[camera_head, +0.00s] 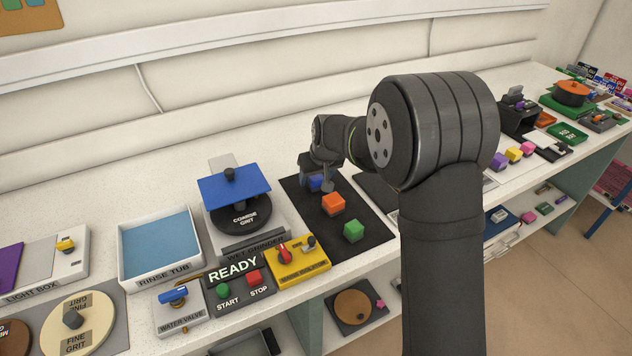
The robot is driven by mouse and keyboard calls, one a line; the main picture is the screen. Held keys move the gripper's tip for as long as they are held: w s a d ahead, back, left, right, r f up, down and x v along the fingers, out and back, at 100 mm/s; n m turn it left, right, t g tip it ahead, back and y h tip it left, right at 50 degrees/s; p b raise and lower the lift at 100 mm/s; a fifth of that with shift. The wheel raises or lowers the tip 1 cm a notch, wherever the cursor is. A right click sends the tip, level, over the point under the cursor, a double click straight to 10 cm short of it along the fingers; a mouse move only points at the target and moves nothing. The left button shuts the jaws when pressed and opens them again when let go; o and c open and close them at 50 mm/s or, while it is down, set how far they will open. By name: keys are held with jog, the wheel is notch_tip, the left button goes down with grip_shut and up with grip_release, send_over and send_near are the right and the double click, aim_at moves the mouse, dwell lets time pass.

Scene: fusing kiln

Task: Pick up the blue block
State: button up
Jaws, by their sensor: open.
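The blue block (316,184) sits at the far end of a black mat (309,211) on the white counter. My gripper (327,186) is over that end of the mat, right at the blue block, and hides part of it. The gripper is open. It is small in this view, and I cannot tell whether its fingers are around the block or just in front of it.
An orange block (333,204) and a green block (353,230) stand nearer on the same mat. The wet grinder with its blue cover (233,184) stands left of the mat. A yellow switch box (299,262) is in front. My arm hides the counter to the right.

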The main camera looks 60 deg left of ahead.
jog(key=shift+a+f, duration=0.3)
jog(key=shift+f, duration=0.3)
jog(key=shift+c, duration=0.4)
jog(key=c, duration=1.1)
jog(key=shift+r, duration=0.1)
